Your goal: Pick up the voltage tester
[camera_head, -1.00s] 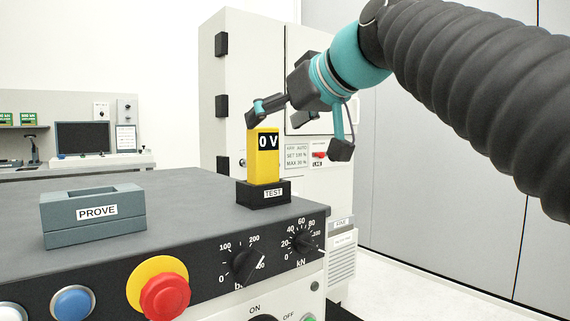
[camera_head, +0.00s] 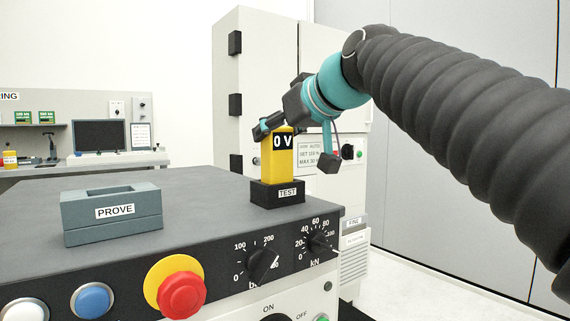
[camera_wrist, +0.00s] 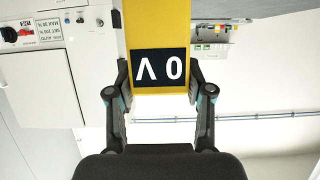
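The voltage tester (camera_head: 278,160) is a yellow block with a black "0 V" display. It stands upright in the black holder marked TEST (camera_head: 277,194) on the grey bench top. In the wrist view the tester (camera_wrist: 159,30) hangs upside down in the picture, between my two fingers. My gripper (camera_head: 297,143) is at the tester's upper part in the head view. In the wrist view my gripper (camera_wrist: 159,78) has its fingers spread, one on each side of the tester. A small gap seems to show beside the fingers; contact is hard to judge.
A grey-green box marked PROVE (camera_head: 112,213) with an open recess stands on the bench top to the left. The bench front carries a red stop button (camera_head: 181,294), a blue button (camera_head: 92,299) and knobs. A pale cabinet (camera_head: 265,75) stands behind. The bench between box and holder is clear.

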